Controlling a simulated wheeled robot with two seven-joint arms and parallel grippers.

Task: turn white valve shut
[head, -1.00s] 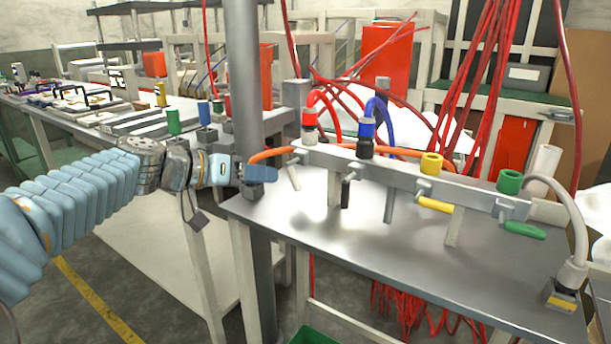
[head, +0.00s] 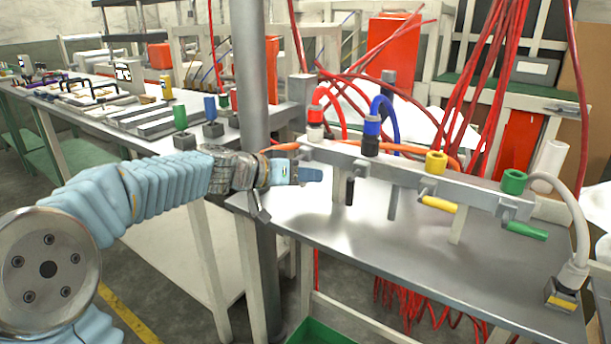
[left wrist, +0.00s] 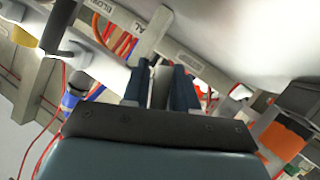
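The valve manifold (head: 400,176) is a grey bar above the metal table, with black (head: 350,188), yellow (head: 438,204) and green (head: 526,230) handles hanging from it. My left gripper (head: 310,175) is at the bar's left end, in front of where the white valve sits, and hides its handle in the head view. In the left wrist view the white handle (left wrist: 153,32) slants just beyond the two dark blue fingertips (left wrist: 160,75). The fingers are apart, with a gap between them. The handle's lower end is partly hidden by one finger; contact cannot be told. My right gripper is not in view.
A grey post (head: 252,90) stands close behind my left forearm. Red-white (head: 315,128) and blue (head: 371,135) hose connectors rise above the bar. The metal tabletop (head: 330,235) in front of it is clear. A workbench (head: 90,125) with parts lies at the left.

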